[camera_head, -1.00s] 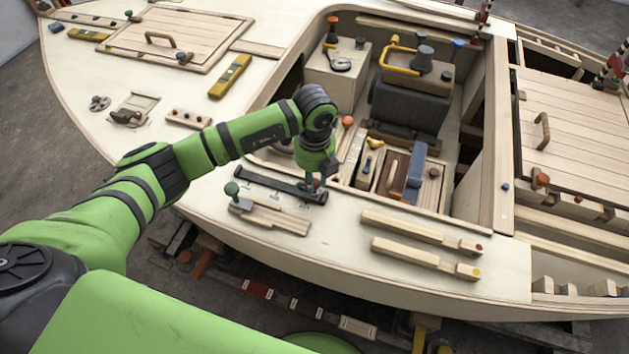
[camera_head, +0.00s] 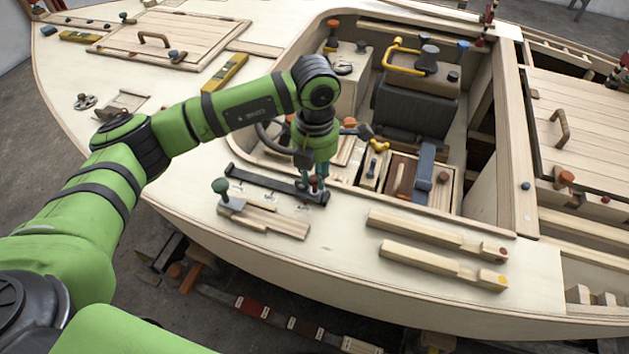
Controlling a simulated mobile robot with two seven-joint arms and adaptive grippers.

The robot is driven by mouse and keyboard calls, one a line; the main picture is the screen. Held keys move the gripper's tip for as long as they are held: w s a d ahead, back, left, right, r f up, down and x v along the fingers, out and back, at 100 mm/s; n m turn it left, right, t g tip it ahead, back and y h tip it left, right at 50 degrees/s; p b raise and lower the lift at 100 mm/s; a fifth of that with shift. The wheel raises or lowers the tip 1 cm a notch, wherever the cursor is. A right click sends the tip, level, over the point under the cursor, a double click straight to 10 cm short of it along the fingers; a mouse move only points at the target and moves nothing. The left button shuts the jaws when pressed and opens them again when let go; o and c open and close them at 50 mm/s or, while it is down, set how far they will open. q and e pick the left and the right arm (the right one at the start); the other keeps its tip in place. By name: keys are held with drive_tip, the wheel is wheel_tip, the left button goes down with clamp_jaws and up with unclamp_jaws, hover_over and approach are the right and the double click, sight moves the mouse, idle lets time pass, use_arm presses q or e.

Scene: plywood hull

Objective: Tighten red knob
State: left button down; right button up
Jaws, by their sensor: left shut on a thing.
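My left gripper (camera_head: 313,188) points down at the right end of a dark bar (camera_head: 262,183) on the pale deck near the hull's front edge. Its fingers are shut on the red knob (camera_head: 316,181) there. Only a little red shows between the fingers, so the knob is mostly hidden. I cannot tell how tight it sits. My right gripper is not in view.
Two long wooden bars (camera_head: 430,262) lie on the deck to the right of the gripper. Behind it is the open cockpit with a dark seat (camera_head: 412,108), a blue-grey lever piece (camera_head: 425,165) and a yellow handle (camera_head: 395,58). The deck to the left holds small fittings.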

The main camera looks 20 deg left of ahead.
use_arm(q)
drive_tip(key=m+b, duration=0.7)
drive_tip(key=shift+w+d+f, duration=0.1)
drive_tip(key=shift+f, duration=0.05)
drive_tip(key=m+b, duration=0.2)
drive_tip(key=m, duration=0.1)
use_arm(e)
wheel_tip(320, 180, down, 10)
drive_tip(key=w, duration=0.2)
use_arm(q)
drive_tip(key=m+b, duration=0.2)
drive_tip(key=m, duration=0.2)
drive_tip(key=shift+b, duration=0.35)
drive_tip(key=shift+m, duration=0.5)
drive_tip(key=shift+r+m+b, duration=0.2)
drive_tip(key=shift+m+b, duration=0.15)
drive_tip(key=shift+m, duration=0.75)
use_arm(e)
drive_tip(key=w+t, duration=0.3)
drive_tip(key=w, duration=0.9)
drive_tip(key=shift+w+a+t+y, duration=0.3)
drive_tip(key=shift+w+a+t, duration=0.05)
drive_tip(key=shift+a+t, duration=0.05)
use_arm(q)
drive_tip(key=shift+r, duration=0.1)
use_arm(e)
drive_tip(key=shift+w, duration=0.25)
